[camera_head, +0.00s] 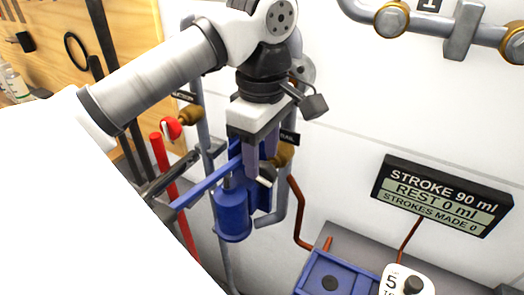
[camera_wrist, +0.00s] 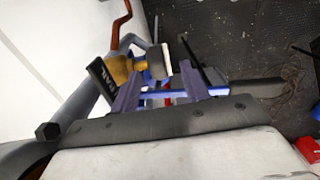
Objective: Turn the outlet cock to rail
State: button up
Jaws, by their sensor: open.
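The outlet cock (camera_head: 284,154) is a brass valve on a grey pipe, partly hidden behind my gripper. A black label (camera_head: 289,138) ending in "AIL" is beside it. In the wrist view the brass body (camera_wrist: 121,67) is next to the RAIL label (camera_wrist: 103,80), with a pale handle (camera_wrist: 159,62) reaching toward the space between the fingers. My gripper (camera_head: 265,165) points down in front of the cock, close to it. Its purple fingers (camera_wrist: 158,90) are apart. I cannot tell whether they touch the handle. A blue pump (camera_head: 234,212) is just below.
A second brass cock (camera_head: 189,115) with a red handle (camera_head: 171,129) is at left. The blue pump lever (camera_head: 205,186) extends left. A display (camera_head: 440,197) reads stroke 90 ml, rest 0 ml, strokes made 0. A blue box (camera_head: 312,285) and a white dial unit (camera_head: 400,272) are lower right.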

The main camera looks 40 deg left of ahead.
aim_at(262, 164)
jog(key=shift+f+b, duration=1)
jog(key=shift+f, duration=1)
jog(key=c, duration=1)
